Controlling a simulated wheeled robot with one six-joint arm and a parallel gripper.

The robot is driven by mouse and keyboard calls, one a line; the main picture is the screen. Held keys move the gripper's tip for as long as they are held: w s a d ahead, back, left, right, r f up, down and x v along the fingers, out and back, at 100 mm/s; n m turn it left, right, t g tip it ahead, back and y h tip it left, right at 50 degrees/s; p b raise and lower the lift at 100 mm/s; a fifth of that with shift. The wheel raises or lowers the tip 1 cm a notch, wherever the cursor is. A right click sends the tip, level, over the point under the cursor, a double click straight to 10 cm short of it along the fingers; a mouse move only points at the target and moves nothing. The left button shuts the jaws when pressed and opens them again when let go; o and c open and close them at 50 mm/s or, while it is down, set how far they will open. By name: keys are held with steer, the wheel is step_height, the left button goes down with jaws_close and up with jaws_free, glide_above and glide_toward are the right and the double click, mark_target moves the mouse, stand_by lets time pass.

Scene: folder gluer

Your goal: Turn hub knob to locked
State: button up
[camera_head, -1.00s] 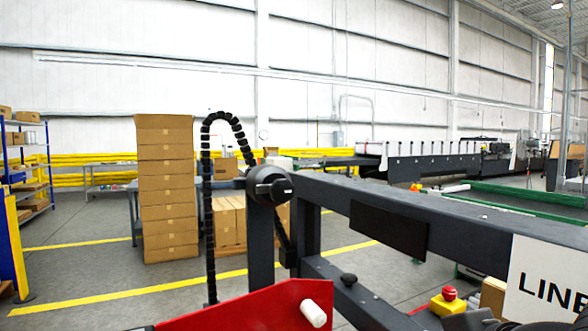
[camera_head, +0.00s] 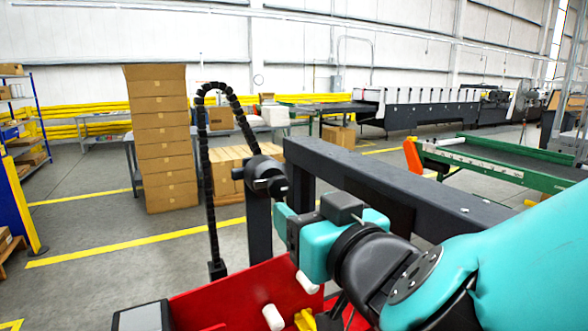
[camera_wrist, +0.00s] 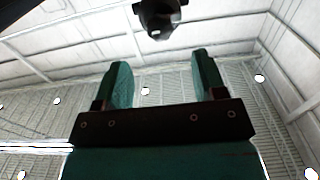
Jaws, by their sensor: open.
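The hub knob (camera_head: 266,178) is a black round knob at the top of a dark post, at the left end of the dark beam. Its setting cannot be read. It also shows as a dark shape at the top of the wrist view (camera_wrist: 160,16). My gripper (camera_head: 284,220), teal and black, is just below and in front of the knob in the head view. In the wrist view its two green fingers (camera_wrist: 162,78) stand apart with nothing between them. The knob lies beyond the fingertips, and no contact shows.
The dark beam (camera_head: 400,178) runs to the right behind my arm. A red panel (camera_head: 225,298) with white pegs lies below the gripper. A black cable chain (camera_head: 205,150) arches up left of the knob. Stacked cartons (camera_head: 163,140) stand farther back. Open floor lies at left.

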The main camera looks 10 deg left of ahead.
mark_target(281, 190)
steer(key=p+x, duration=0.4)
steer(key=x, duration=0.3)
steer(key=shift+w+a+r, duration=0.15)
steer(key=shift+w, duration=0.1)
steer(key=shift+w+a+p, duration=0.3)
steer(key=shift+w+p, duration=0.05)
steer(key=c, duration=0.9)
